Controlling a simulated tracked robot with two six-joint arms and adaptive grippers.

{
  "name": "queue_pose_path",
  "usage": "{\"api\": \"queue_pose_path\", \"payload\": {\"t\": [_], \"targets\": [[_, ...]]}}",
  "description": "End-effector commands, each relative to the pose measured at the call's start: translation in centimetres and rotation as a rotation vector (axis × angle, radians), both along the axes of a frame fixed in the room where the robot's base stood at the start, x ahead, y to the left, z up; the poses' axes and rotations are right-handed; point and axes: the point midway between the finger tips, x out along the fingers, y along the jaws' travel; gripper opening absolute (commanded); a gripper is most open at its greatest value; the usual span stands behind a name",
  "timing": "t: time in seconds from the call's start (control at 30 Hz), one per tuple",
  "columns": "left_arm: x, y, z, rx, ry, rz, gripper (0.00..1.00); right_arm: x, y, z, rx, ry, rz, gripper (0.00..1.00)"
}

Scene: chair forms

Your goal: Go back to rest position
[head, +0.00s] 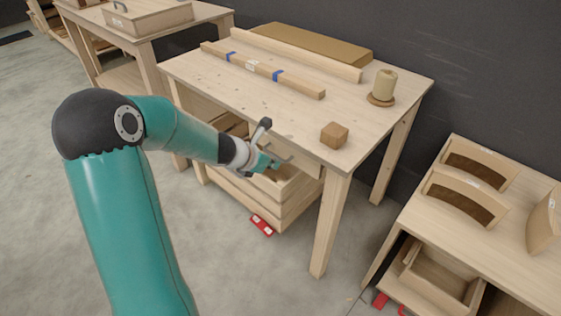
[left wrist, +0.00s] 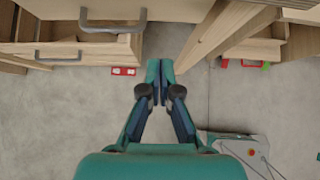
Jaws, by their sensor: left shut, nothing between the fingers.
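My left gripper (head: 276,163) reaches in from the left in the head view, in front of the wooden table's (head: 270,86) open drawer area. In the left wrist view the left gripper (left wrist: 160,64) has its two fingertips together with nothing between them. It points over the grey floor, below a drawer front with a grey handle (left wrist: 113,22). The fingers look apart from the drawer and its handle. My right gripper does not show in either view.
A wooden block (head: 334,135), a pale cylinder on a round base (head: 383,87) and a bar with blue tape (head: 262,69) stand or lie on the table. A second table with curved chair parts (head: 464,197) is at the right. Red-marked pieces (head: 262,225) lie on the floor.

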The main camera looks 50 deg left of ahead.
Motion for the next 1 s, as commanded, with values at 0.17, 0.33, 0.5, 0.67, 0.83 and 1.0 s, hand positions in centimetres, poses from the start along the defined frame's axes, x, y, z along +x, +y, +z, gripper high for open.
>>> {"api": "queue_pose_path", "payload": {"t": [0.17, 0.33, 0.5, 0.67, 0.83, 1.0], "targets": [[-0.8, -0.1, 0.8, -0.001, 0.001, 0.001, 0.0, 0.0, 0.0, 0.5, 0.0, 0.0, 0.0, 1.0], [-0.5, -0.7, 1.4, -0.002, -0.003, -0.013, 0.0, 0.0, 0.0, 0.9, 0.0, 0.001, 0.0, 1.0], [1.4, -5.8, 0.5, -0.06, 0.042, -0.12, 0.0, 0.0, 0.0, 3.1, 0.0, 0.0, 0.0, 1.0], [0.4, -15.3, -3.9, -0.096, 0.192, -0.387, 0.0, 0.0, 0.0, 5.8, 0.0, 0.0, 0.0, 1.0], [-6.3, -25.2, -9.3, 0.066, 0.382, -0.953, 0.0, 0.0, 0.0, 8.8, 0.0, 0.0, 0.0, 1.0], [-14.7, -30.8, -12.8, 0.37, 0.365, -1.719, 0.0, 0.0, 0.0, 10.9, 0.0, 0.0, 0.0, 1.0]]}}
